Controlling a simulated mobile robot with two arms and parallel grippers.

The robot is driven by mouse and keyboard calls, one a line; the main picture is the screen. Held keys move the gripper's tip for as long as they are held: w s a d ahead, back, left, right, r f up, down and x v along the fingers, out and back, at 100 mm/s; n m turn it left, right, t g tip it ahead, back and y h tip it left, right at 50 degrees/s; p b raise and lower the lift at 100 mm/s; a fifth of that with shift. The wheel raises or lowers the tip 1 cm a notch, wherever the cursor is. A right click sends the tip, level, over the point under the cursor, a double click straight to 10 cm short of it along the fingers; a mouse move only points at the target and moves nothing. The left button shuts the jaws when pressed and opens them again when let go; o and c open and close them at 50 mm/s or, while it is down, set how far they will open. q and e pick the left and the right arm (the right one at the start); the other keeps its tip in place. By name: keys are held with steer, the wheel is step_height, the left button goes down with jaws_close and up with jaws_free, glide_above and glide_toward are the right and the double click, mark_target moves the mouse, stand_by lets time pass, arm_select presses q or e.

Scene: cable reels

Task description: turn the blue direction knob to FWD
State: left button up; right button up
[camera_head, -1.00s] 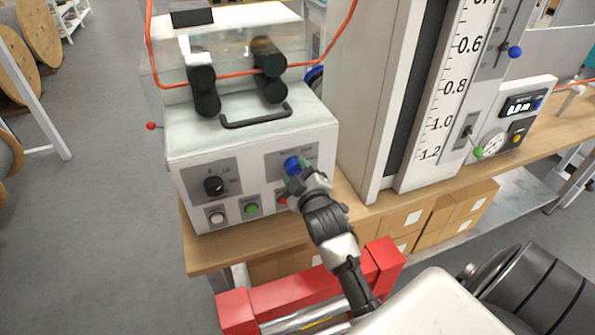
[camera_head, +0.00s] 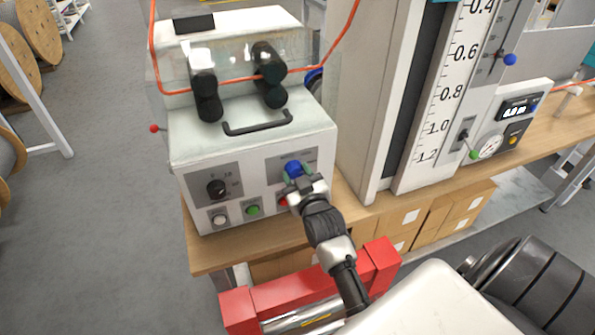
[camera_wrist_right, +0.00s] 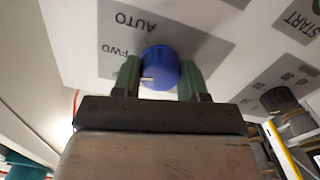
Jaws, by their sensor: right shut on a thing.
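The blue direction knob (camera_head: 293,168) is on a grey plate at the right of the white control box's front. In the right wrist view the blue knob (camera_wrist_right: 161,64) sits between the two green fingers of my right gripper (camera_wrist_right: 159,78), which is shut on its sides. A pale pointer mark shows on the knob's left side there. The inverted FWD label lies up and left of the knob, with AUTO above it. In the head view my right gripper (camera_head: 298,178) covers part of the plate. My left gripper is not in view.
A black knob (camera_head: 216,188) is left of the blue one. A white button (camera_head: 219,219), a green button (camera_head: 252,210) and a partly hidden red button (camera_head: 283,202) sit below. A red frame (camera_head: 310,290) stands in front. The measuring column is at right.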

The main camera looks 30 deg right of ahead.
steer(key=shift+m+p, duration=0.4)
steer(key=shift+m, duration=0.8)
steer(key=o, duration=0.9)
steer(key=shift+b+v, duration=1.15)
steer(key=shift+v, duration=4.25)
